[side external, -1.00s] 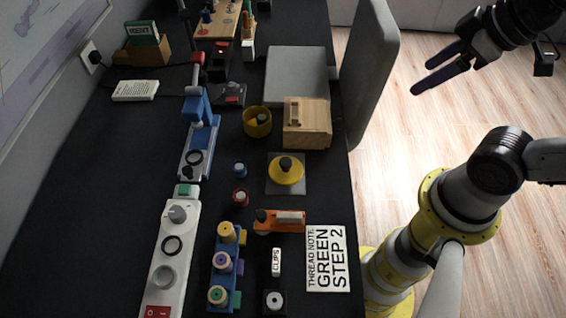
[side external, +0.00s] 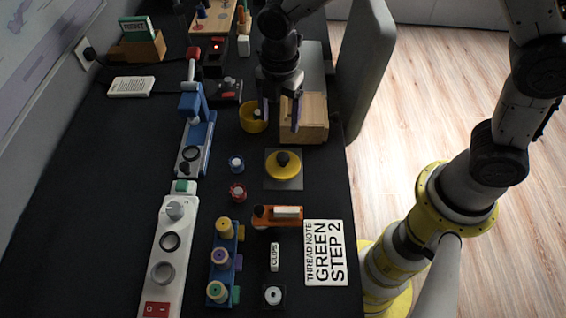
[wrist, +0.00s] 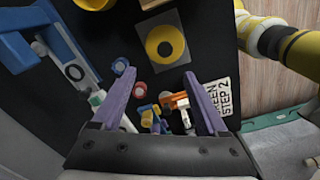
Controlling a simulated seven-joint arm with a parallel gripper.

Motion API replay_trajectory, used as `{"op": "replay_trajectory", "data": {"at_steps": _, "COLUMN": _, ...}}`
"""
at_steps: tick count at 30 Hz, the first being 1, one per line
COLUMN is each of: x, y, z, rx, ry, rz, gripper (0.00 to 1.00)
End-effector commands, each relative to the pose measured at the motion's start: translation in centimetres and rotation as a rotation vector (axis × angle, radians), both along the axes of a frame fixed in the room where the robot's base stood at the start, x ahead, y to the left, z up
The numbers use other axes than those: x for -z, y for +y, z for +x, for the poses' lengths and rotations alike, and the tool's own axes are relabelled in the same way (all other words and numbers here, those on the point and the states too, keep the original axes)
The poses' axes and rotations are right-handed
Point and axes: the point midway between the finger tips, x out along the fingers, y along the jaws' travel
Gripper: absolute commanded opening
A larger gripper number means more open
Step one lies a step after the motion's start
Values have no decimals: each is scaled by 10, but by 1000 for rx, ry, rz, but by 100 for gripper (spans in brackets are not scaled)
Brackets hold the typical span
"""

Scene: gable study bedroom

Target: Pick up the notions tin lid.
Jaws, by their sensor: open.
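The notions tin lid appears to be the round yellow disc (side external: 272,167) with a black knob, lying on a grey square pad (side external: 297,185). In the wrist view the lid (wrist: 152,42) is near the top centre, seen from above as a yellow ring around the dark knob. A yellow tin (side external: 244,121), open at the top with something inside, stands behind it.
A wooden box (side external: 313,131) stands behind the lid, with a grey panel (side external: 367,70) at right. Blue (side external: 236,164) and red (side external: 238,192) spools lie left; an orange tool (side external: 266,221) and thread note (side external: 326,283) are nearer. Black table is bare at far left.

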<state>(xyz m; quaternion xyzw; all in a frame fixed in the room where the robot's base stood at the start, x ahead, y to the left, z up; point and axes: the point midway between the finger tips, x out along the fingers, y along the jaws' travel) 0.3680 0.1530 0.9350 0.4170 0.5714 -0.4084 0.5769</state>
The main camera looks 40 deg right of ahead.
Motion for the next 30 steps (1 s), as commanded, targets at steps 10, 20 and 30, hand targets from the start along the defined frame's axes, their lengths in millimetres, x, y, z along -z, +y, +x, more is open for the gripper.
{"op": "replay_trajectory", "data": {"at_steps": 10, "x": 51, "y": 4, "z": -6, "rx": -14, "ry": 20, "rz": -8, "gripper": 76}}
{"op": "replay_trajectory", "data": {"at_steps": 20, "x": 91, "y": 4, "z": -5, "rx": -14, "ry": 14, "rz": -6, "gripper": 76}}
{"op": "replay_trajectory", "data": {"at_steps": 30, "x": 129, "y": -4, "z": -9, "rx": -14, "ry": 18, "rz": -7, "gripper": 76}}
